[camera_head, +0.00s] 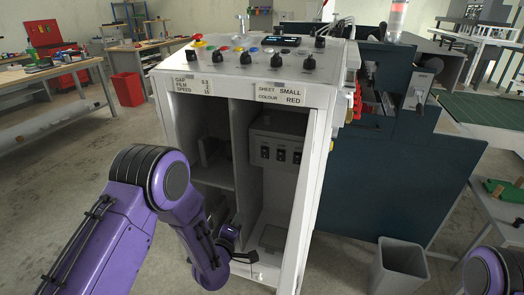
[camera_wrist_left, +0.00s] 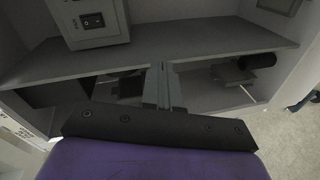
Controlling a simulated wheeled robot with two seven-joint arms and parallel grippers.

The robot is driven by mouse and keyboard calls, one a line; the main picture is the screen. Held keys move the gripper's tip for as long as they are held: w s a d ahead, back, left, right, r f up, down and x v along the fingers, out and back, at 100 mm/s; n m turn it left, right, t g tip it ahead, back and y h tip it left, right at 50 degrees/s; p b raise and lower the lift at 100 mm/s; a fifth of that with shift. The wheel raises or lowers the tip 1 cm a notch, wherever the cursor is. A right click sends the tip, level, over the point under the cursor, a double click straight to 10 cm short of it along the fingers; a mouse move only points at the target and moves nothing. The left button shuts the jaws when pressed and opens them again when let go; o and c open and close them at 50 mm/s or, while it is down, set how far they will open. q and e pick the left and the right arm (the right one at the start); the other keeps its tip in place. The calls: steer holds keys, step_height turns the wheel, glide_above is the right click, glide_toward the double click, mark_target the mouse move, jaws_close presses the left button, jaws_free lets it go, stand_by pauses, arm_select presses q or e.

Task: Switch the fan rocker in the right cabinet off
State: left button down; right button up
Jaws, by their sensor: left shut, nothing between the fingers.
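The white cabinet (camera_head: 312,165) stands open at the front, with a left and a right compartment. In the right compartment a grey switch box (camera_head: 262,132) is fixed at the upper back, with black rockers (camera_head: 280,155) in a row. Their labels are too small to read, so I cannot tell which is the fan's. My left gripper (camera_head: 247,257) is low at the cabinet's front, below the box, shut and empty. In the left wrist view its fingers (camera_wrist_left: 163,88) point at a shelf edge; one black rocker (camera_wrist_left: 92,20) shows at upper left. My right gripper is out of view.
A sloping control panel (camera_head: 250,60) with knobs and buttons tops the cabinet. A divider (camera_head: 241,150) separates the compartments. The right side wall (camera_head: 312,200) bounds the opening. A grey bin (camera_head: 398,268) stands right of the cabinet, in front of a dark machine (camera_head: 400,170).

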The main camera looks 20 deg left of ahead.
mark_target(265, 151)
arm_select(q)
steer(key=w+d+r+n+t, duration=0.1)
steer(key=w+r, duration=0.1)
steer(key=r, duration=0.3)
steer(key=w+r+n+t+h, duration=0.1)
steer(key=w+r+t, duration=0.1)
steer(key=r, duration=0.3)
steer(key=shift+w+d+r, duration=0.3)
steer(key=shift+w+d, duration=0.05)
steer(key=shift+w, duration=0.45)
steer(key=shift+w+p, duration=0.1)
steer(key=shift+p, duration=0.2)
steer(key=w+p, duration=0.1)
steer(key=w, duration=0.3)
steer(key=w+r+p, duration=0.1)
steer(key=w, duration=0.4)
steer(key=w+p, duration=0.1)
steer(key=w, duration=0.3)
steer(key=shift+w+d+r, duration=0.2)
steer(key=shift+w+r, duration=0.1)
steer(key=shift+w, duration=0.05)
